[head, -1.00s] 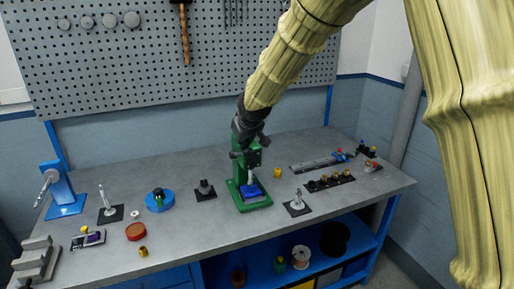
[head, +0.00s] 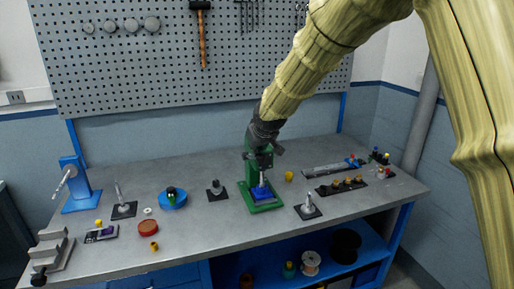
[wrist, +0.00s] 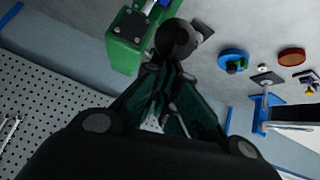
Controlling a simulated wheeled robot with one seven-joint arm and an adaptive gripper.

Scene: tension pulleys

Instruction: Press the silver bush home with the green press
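The green press (head: 266,207) stands near the middle of the bench, with a blue block (head: 261,192) on its base. A small silver piece (head: 262,179) shows above the block; I cannot tell whether it is the bush or the press ram. In the wrist view the press (wrist: 124,53) is at the top, and a dark round knob (wrist: 177,38) lies just beyond my fingertips. My gripper (wrist: 163,72) has its fingertips together at the knob, seemingly touching it, with nothing seen between them. In the head view my gripper (head: 262,155) is at the top of the press.
A silver pin on a dark plate (head: 308,209) stands right of the press, and a dark fixture (head: 216,189) stands left. A yellow cup (head: 289,176) is close behind right. A blue stand (head: 78,185) is at far left.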

